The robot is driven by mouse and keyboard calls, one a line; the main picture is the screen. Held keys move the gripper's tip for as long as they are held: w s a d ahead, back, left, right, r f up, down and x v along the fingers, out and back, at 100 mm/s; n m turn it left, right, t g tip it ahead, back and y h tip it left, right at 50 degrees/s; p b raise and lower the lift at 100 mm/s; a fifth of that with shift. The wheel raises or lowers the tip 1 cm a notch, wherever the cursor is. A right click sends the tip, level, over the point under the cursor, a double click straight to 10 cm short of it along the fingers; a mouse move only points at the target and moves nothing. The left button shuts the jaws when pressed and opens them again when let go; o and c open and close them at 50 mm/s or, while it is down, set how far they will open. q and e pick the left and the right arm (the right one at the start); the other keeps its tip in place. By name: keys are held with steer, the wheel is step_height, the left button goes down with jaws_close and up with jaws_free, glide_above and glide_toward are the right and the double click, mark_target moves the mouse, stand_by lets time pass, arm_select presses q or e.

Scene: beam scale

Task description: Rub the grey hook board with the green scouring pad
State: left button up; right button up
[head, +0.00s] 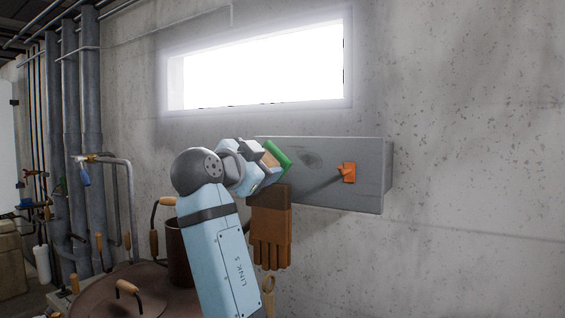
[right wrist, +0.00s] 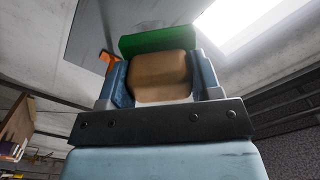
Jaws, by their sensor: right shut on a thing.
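The grey hook board (head: 355,150) is fixed to the concrete wall, with a dark smudge on its face and an orange hook (head: 347,172) at its right. My right gripper (head: 262,168) is in front of the board's left part, shut on the tan body of the green scouring pad (head: 280,155). In the right wrist view the tan body sits between my blue fingers (right wrist: 160,82), with the green face (right wrist: 158,40) beyond it toward the board (right wrist: 105,30). I cannot tell whether the pad touches the board. My left gripper is not in view.
A brown glove-like item (head: 271,222) hangs just below the board's left part. A round brown lid or table (head: 150,290) with wooden-handled things stands at lower left. Pipes (head: 75,120) run up the left wall. The wall right of the board is clear.

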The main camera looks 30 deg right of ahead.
steer(key=shift+w+d, duration=0.25)
steer(key=shift+d, duration=0.1)
steer(key=shift+x, duration=3.15)
steer(key=shift+x, duration=0.95)
steer(key=shift+s+d+b, duration=0.15)
steer(key=shift+s+d, duration=0.1)
steer(key=shift+s, duration=0.2)
steer(key=shift+s+d+b, duration=0.15)
steer(key=shift+s+d, duration=0.1)
steer(key=shift+s, duration=0.25)
steer(key=shift+s+d+b, duration=0.15)
steer(key=shift+s+d, duration=0.35)
steer(key=shift+s, duration=0.25)
steer(key=shift+s+d+b, duration=0.15)
steer(key=shift+s+d, duration=0.3)
steer(key=shift+s, duration=0.25)
steer(key=shift+s+d+b, duration=0.15)
steer(key=shift+s+d, duration=0.35)
steer(key=shift+s, duration=0.25)
steer(key=shift+a+r, duration=0.1)
